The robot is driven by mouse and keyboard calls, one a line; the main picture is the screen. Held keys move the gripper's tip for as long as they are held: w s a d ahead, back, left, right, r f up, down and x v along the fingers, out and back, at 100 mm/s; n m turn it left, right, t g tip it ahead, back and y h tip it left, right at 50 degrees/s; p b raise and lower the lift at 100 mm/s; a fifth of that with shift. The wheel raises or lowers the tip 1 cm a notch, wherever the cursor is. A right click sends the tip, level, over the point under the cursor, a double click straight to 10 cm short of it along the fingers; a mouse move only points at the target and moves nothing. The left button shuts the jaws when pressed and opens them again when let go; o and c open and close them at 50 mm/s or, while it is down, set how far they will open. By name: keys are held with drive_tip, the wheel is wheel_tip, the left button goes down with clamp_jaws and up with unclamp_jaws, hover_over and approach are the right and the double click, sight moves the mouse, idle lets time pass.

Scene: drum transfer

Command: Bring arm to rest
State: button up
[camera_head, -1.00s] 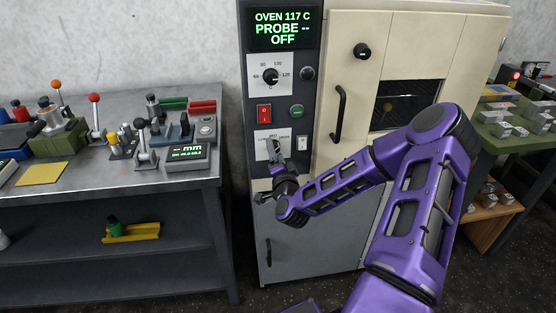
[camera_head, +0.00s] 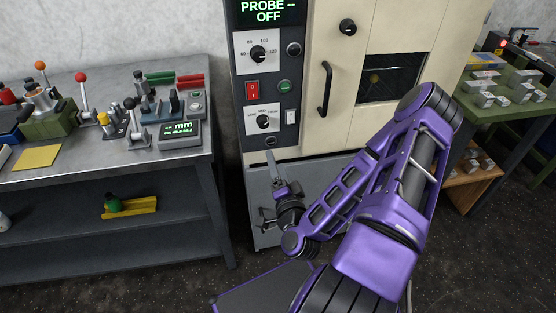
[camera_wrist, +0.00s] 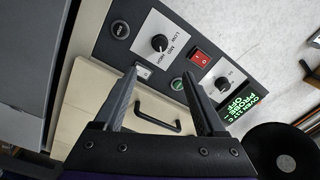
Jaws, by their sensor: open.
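My gripper (camera_head: 274,166) is in front of the lower part of the oven's control panel, below the lower knob (camera_head: 263,121). Its two dark fingers stand apart in the wrist view (camera_wrist: 163,95), with nothing between them but the background of the oven front. My purple arm is folded in front of the cream oven (camera_head: 312,100). The oven's display (camera_head: 266,14) reads "PROBE -- OFF" in green. The gripper appears apart from the panel.
A steel bench (camera_head: 100,160) with levers, clamps and a gauge stands at the left. A green table (camera_head: 515,108) with metal blocks stands at the right. The oven door handle (camera_head: 325,90) sticks out near my arm. The floor between bench and oven is clear.

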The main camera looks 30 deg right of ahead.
drive_tip(key=shift+s+a, duration=0.15)
drive_tip(key=shift+s, duration=0.4)
drive_tip(key=shift+w+a, duration=0.1)
